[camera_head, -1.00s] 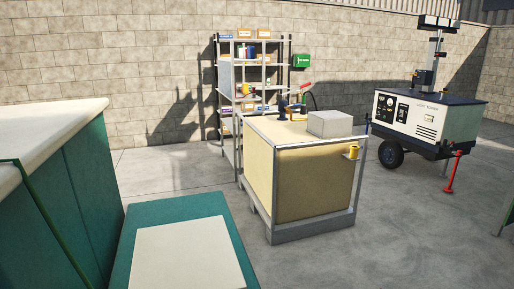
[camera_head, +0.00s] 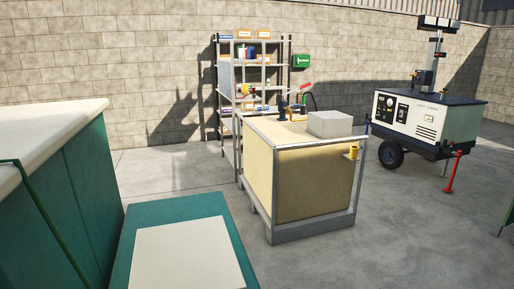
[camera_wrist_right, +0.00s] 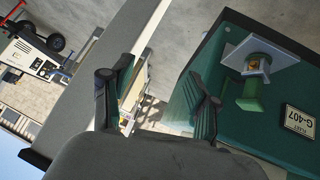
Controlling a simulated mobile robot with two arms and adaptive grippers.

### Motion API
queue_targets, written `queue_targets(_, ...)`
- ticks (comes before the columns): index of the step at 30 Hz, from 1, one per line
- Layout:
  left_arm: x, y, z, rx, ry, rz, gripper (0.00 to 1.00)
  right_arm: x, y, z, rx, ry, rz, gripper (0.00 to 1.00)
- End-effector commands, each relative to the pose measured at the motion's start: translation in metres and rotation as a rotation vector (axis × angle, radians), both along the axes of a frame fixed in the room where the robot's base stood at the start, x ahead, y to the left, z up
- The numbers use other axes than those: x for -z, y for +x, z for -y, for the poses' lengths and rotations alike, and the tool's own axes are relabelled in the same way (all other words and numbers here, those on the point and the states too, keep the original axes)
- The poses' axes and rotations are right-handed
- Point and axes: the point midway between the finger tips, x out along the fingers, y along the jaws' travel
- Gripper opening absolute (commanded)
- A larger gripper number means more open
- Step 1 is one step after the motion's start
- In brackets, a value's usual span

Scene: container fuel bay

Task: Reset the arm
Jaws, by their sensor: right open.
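My right gripper (camera_wrist_right: 157,75) shows in the right wrist view, its two dark fingers spread apart and nothing seen between them. A dark green machine body (camera_wrist_right: 180,105) lies beyond the fingers. On its right is a green part with a grey bracket (camera_wrist_right: 262,52), and a white plate (camera_wrist_right: 300,120) marked G-407. Neither of my grippers shows in the head view. My left gripper is in neither view.
In the head view, a caged tan fuel container (camera_head: 310,185) stands in the middle with a grey box (camera_head: 330,124) on top. A shelf rack (camera_head: 254,75) is behind it. A wheeled light tower (camera_head: 425,115) stands right. Bare concrete (camera_head: 420,240) is free at the front right.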

Motion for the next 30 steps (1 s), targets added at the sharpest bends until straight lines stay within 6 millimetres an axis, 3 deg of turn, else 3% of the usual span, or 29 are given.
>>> queue_targets(3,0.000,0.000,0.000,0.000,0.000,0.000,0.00,0.023,-0.040,0.008,0.034,0.041,-0.169,0.60)
queue_targets(10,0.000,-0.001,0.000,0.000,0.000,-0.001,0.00,0.048,-0.112,0.015,0.072,0.104,-0.446,0.60)
queue_targets(20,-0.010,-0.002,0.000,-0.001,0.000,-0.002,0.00,0.132,-0.096,0.011,0.070,0.100,-0.491,0.60)
queue_targets(26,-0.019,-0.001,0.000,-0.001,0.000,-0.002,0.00,0.207,-0.101,0.011,0.066,0.095,-0.528,0.60)
queue_targets(30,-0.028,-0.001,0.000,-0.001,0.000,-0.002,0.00,0.275,-0.123,0.013,0.063,0.088,-0.562,0.60)
